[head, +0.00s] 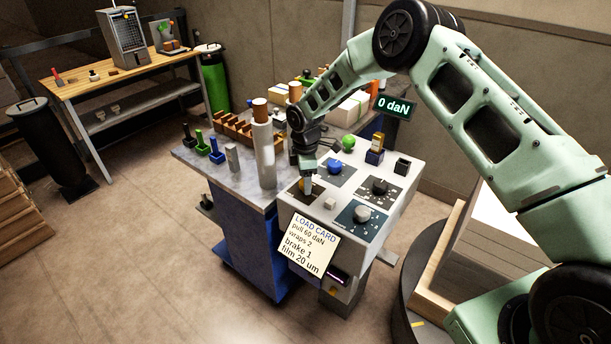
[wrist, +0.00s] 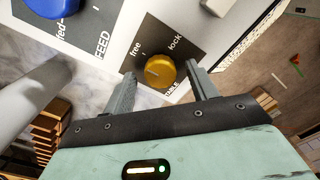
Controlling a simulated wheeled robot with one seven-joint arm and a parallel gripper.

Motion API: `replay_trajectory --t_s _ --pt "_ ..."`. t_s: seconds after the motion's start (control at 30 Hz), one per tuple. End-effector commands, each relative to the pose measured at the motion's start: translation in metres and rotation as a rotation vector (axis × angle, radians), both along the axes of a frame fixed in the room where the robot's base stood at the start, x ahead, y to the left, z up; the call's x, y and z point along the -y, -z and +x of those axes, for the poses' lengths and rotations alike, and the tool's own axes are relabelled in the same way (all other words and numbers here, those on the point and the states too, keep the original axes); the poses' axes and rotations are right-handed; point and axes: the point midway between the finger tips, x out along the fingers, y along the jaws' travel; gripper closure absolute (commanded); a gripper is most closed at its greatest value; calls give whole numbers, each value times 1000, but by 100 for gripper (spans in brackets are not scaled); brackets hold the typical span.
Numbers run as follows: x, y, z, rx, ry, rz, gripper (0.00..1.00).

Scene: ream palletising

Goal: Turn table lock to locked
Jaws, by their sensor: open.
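The table lock knob (wrist: 161,71) is a round yellow dial on a dark plate marked "free", "lock" and "TABLE" in the wrist view. A pale mark on its face seems to lie towards the "free" side, but it is small. My gripper (wrist: 160,74) is open, with one finger on each side of the knob; I cannot tell whether they touch it. In the head view my gripper (head: 307,174) points down at the near left corner of the grey control panel (head: 333,203), partly hiding the knob.
A blue FEED knob (wrist: 54,6) lies beside the lock plate. The panel also carries a grey dial (head: 362,213), a black knob (head: 380,187) and a green button (head: 348,142). Pale cylinders (head: 266,155) stand left of my gripper. A load card (head: 309,244) hangs in front.

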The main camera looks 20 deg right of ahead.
Motion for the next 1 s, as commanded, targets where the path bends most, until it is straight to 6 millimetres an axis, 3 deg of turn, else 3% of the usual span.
replay_trajectory --t_s 0.3,0.47,0.5,1.0 --pt "0 3 0 0 0 0 42" --pt "0 3 0 0 0 0 84" --pt "0 3 0 0 0 0 87" --pt "-1 5 0 2 118 1 87"
